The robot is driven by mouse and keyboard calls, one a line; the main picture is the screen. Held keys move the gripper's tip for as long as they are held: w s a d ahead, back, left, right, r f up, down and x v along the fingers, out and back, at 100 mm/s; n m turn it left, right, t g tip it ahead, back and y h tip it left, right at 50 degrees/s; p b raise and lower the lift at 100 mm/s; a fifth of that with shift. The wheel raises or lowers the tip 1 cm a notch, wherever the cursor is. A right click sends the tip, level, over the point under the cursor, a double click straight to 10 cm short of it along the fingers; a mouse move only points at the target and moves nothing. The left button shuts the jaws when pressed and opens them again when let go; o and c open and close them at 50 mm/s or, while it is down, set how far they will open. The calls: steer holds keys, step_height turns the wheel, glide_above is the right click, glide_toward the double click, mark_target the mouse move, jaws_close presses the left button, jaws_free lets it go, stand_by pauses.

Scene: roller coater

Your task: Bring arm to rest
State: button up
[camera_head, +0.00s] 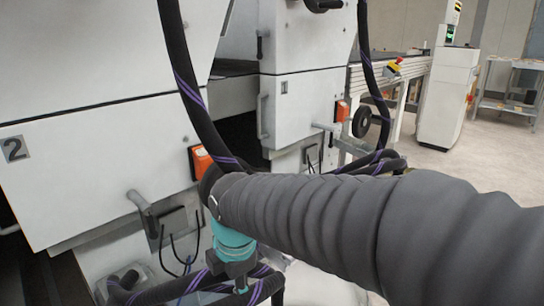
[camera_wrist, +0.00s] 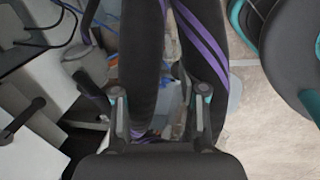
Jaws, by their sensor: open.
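My arm, in a dark grey ribbed sleeve, reaches from the lower right to the middle of the head view and bends down at a teal joint. My gripper (camera_wrist: 160,97) shows at the bottom middle of the wrist view. Its two fingers stand apart, open, with no object seen held between them. Black hose with purple stripes passes behind the fingers in that view. In the head view I cannot make out the fingers. The roller coater (camera_head: 100,150) stands close in front of the arm, with white panels marked 2 (camera_head: 14,149) and 1.
Orange switches (camera_head: 201,160) and grey handles (camera_head: 142,203) stick out from the coater near my arm. A handwheel (camera_head: 362,122) sits further right. A conveyor (camera_head: 405,68), a white cabinet (camera_head: 447,95) and a metal table (camera_head: 508,105) stand behind. Open floor (camera_head: 480,165) lies at the right.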

steer(key=s+d+r+m+t, duration=0.1)
steer(key=s+d+m, duration=0.2)
steer(key=d+m, duration=0.5)
steer(key=s+d+r+m+t+h+p, duration=0.1)
steer(key=s+d+r+m, duration=0.1)
steer(key=d+m, duration=0.6)
steer(key=s+d+r+m+t+p, duration=0.1)
steer(key=s+d+m, duration=0.3)
steer(key=d+m, duration=0.3)
steer(key=shift+s+d+r+m+t, duration=0.3)
steer(key=shift+d+m, duration=0.1)
steer(key=shift+m, duration=0.8)
